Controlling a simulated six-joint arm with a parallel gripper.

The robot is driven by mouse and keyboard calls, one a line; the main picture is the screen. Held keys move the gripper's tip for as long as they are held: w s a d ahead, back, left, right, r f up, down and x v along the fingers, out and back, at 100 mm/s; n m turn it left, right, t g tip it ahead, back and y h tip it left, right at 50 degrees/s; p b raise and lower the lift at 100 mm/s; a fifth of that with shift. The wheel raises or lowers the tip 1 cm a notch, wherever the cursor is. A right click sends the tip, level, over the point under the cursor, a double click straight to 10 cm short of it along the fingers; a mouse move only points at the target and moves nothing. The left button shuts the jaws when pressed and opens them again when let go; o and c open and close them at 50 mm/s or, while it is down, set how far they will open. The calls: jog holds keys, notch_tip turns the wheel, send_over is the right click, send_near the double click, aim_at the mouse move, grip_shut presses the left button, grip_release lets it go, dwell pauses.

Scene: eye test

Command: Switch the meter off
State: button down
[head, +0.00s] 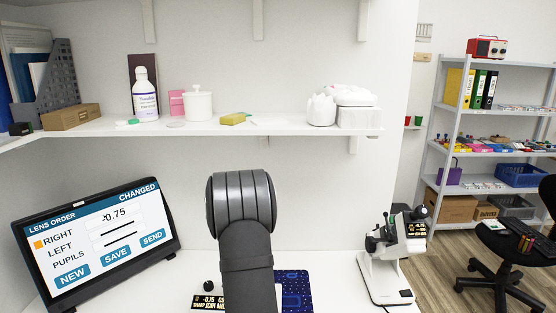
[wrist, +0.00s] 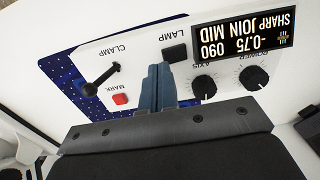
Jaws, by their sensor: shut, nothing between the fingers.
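In the wrist view the meter's white panel (wrist: 135,55) shows upside down. Its lit display (wrist: 243,40) reads -0.75, 090, SHARP JOIN MID. A black switch (wrist: 174,53) sits by the LAMP label. A red MARK button (wrist: 120,99), a black CLAMP lever (wrist: 103,85) and two black knobs, AXIS (wrist: 204,87) and POWER (wrist: 254,77), are on the panel. My gripper (wrist: 158,68) is shut and empty, its blue-grey fingertips just beside the switch; I cannot tell whether they touch. In the head view my arm hides the gripper and most of the panel; part of the display (head: 208,301) shows.
A white instrument (head: 390,255) with its own lit display stands right of my arm. A tilted screen (head: 95,240) with a lens order stands at left. A shelf (head: 230,127) with bottles and boxes runs above the bench. Dark blue dotted material (wrist: 75,68) lies beside the panel.

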jog(key=shift+f, duration=1.15)
dwell(0.4)
jog(key=shift+r, duration=0.1)
notch_tip(320, 180, up, 7)
dwell(0.7)
notch_tip(320, 180, down, 7)
jog(key=shift+f, duration=0.1)
dwell(0.6)
notch_tip(320, 180, up, 13)
jog(key=a, duration=0.1)
dwell(1.4)
